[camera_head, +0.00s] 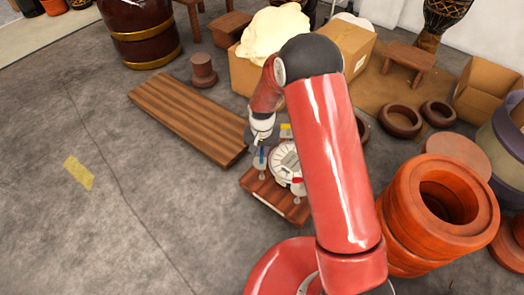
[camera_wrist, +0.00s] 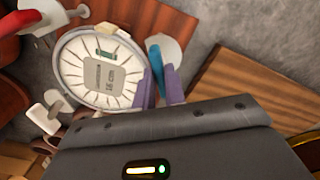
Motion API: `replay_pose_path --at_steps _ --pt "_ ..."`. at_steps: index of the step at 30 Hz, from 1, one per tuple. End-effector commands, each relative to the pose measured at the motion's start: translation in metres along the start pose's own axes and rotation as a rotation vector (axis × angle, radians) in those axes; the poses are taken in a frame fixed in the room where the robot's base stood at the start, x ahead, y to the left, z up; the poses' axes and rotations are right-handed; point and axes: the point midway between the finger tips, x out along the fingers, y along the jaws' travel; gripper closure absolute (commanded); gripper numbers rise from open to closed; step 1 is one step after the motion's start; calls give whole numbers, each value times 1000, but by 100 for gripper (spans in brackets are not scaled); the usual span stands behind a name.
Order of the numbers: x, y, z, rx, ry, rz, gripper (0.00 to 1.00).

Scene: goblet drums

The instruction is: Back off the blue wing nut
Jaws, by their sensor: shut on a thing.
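The blue wing nut (camera_wrist: 157,68) sits by a pale round disc beside the white dial in the wrist view. It also shows as a small blue spot (camera_head: 262,157) in the head view. My gripper (camera_wrist: 159,82) has its two purple-grey fingers on either side of the nut, shut on it. The fingers hide part of the nut and its post. The white round dial (camera_wrist: 78,72), with radial marks and a small display, lies left of the nut. A red wing nut (camera_head: 297,181) and a yellow one (camera_head: 286,130) stand around the dial.
The device rests on a reddish wooden board (camera_head: 268,200). A long slatted plank (camera_head: 180,115) lies to its left. Stacked orange rings (camera_head: 410,240) stand to the right, and cardboard boxes (camera_head: 350,45) behind.

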Motion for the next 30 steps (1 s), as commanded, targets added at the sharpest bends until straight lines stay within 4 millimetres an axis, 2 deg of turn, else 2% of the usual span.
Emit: replay_pose_path --at_steps 20,21,25,30 --pt "-1 0 -1 -59 2 -1 100" --pt "-1 0 -1 -59 2 -1 84" --pt "0 0 -1 -58 2 -1 67" --pt "0 0 0 -58 1 0 66"
